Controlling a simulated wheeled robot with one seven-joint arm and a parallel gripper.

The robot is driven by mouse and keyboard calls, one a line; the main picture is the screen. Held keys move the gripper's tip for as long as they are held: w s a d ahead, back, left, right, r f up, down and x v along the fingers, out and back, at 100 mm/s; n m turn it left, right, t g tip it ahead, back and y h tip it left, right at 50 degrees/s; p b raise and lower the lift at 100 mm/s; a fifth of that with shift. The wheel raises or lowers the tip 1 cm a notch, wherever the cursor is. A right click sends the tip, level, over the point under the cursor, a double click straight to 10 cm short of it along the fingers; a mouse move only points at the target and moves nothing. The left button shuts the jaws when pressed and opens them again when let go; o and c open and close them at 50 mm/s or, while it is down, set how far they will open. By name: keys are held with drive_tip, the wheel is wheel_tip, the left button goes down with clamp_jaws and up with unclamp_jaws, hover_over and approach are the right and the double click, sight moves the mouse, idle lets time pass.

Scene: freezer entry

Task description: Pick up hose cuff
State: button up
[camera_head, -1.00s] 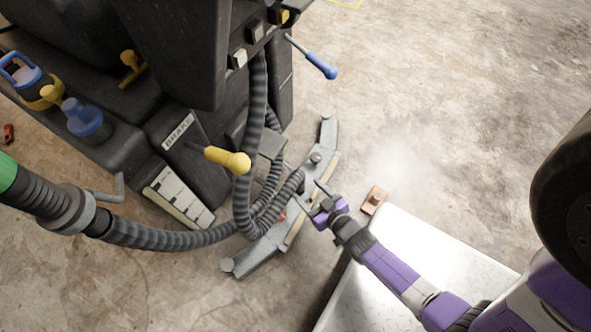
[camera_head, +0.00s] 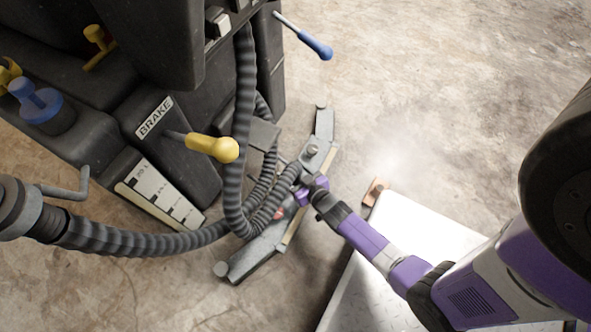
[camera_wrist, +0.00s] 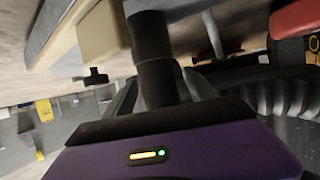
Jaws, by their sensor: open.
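A ribbed grey hose (camera_head: 262,215) loops down from the machine and ends at the middle of the grey curved squeegee bar (camera_head: 251,258). The hose's end, where a cuff would sit, is at the bar, partly hidden by my gripper (camera_head: 302,184). My gripper is open, low over the bar and close beside the hose end; contact cannot be told. In the wrist view a dark upright cylinder (camera_wrist: 155,60) stands close in front of the purple gripper body; whether it is the cuff or a finger is unclear. Ribbed hose (camera_wrist: 285,98) shows at the right there.
The dark machine (camera_head: 190,130) with a yellow-knobbed brake lever (camera_head: 225,150) and a blue-handled lever (camera_head: 316,46) stands at the left. A grey collar (camera_head: 18,208) is on the hose at far left. A small copper-coloured block (camera_head: 375,191) lies beyond the bar. Floor beyond is clear.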

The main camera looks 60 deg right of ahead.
drive_tip(key=shift+w+d+f, duration=0.25)
drive_tip(key=shift+w+f, duration=0.05)
drive_tip(key=shift+w, duration=0.3)
drive_tip(key=shift+c, duration=0.3)
clamp_jaws()
drive_tip(key=shift+r, duration=0.15)
